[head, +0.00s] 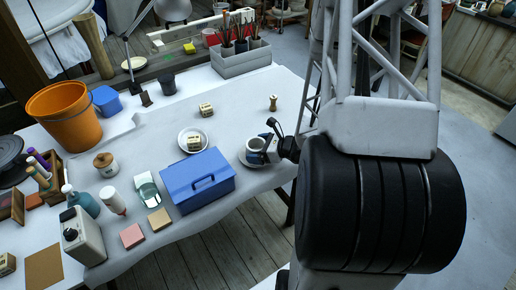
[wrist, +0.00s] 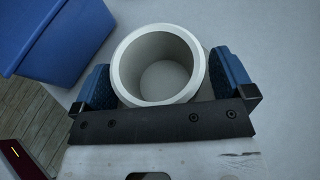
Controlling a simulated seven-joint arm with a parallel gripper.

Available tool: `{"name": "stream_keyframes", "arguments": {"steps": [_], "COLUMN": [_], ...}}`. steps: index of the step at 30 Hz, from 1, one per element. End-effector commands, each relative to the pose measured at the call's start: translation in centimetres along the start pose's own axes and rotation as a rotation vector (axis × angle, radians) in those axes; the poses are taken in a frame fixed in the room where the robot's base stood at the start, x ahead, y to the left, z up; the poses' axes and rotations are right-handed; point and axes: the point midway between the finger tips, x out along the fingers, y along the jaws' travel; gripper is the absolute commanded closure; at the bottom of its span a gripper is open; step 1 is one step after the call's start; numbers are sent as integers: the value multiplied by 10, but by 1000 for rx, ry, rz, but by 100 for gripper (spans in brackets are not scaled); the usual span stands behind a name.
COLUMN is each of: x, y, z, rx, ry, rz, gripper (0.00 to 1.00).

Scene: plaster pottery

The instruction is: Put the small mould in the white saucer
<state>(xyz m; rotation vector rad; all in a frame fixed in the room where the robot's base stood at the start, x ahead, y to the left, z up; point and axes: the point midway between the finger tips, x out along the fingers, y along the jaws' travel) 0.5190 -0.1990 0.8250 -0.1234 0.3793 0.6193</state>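The small mould, a pale round hollow cup (wrist: 160,65), stands between the blue pads of my gripper (wrist: 165,85) in the wrist view. The pads lie against its two sides and the gripper looks shut on it.
A blue toolbox (head: 197,183) stands just left of the mould and shows in the wrist view (wrist: 60,35). A grey caddy of brushes (head: 241,61) stands behind. The table's front edge is close.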

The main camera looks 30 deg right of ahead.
Motion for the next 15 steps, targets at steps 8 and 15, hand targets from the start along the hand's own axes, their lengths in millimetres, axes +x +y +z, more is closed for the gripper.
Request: {"name": "stream_keyframes", "arguments": {"steps": [8,15], "x": [-2,-14], "y": [0,0], "z": [4,5], "rx": [0,0], "ry": [0,0], "rz": [0,-1], "gripper": [0,0]}}
